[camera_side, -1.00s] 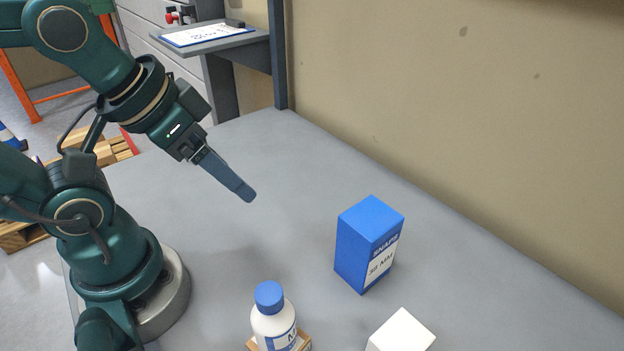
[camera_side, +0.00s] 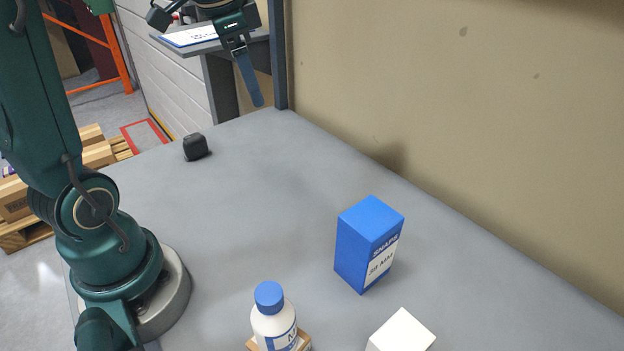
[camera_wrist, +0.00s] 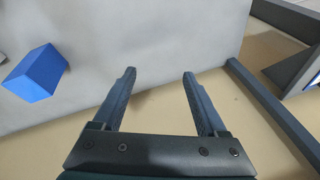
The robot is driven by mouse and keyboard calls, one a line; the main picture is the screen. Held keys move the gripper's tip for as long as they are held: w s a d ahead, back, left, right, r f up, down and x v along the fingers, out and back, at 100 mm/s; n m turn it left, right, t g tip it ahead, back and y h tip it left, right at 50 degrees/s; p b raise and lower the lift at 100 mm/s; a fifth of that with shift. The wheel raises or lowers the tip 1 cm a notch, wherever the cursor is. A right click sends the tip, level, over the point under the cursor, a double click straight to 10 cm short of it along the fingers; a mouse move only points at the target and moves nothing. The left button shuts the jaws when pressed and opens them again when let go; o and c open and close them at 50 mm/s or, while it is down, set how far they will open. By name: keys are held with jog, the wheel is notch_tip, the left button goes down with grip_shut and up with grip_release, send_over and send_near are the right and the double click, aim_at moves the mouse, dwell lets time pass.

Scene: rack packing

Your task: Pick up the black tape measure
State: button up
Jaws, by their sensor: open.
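The black tape measure (camera_side: 196,147) sits on the grey bench near its far left edge in the side view. It is a small dark block and stands clear of other things. My gripper (camera_side: 257,100) is raised at the far end of the bench, up and to the right of the tape measure and apart from it. In the wrist view my gripper (camera_wrist: 160,75) shows two fingers spread apart with nothing between them. The tape measure does not show in the wrist view.
A blue box (camera_side: 367,245) stands on the bench at centre right and also shows in the wrist view (camera_wrist: 35,75). A white bottle with a blue cap (camera_side: 272,318) and a white box (camera_side: 401,332) are at the front. A grey post (camera_side: 278,60) and shelf stand behind my gripper. The bench middle is clear.

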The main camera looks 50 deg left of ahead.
aim_at(193, 137)
jog(key=s+a+f+n+g, duration=0.1)
jog(key=a+f, duration=0.3)
jog(key=a, duration=0.2)
jog(key=s+a+f+n+g+h, duration=0.1)
jog(key=s+a+f, duration=0.1)
jog(key=a+f, duration=0.3)
jog(key=s+a+f+n+g, duration=0.1)
jog(key=a+f, duration=0.3)
jog(key=a, duration=0.5)
jog(key=shift+s+f+n+h, duration=0.3)
jog(key=shift+s+n, duration=0.3)
jog(key=shift+s, duration=0.1)
jog(key=shift+s+a+f, duration=0.1)
jog(key=shift+f, duration=2.4)
grip_shut()
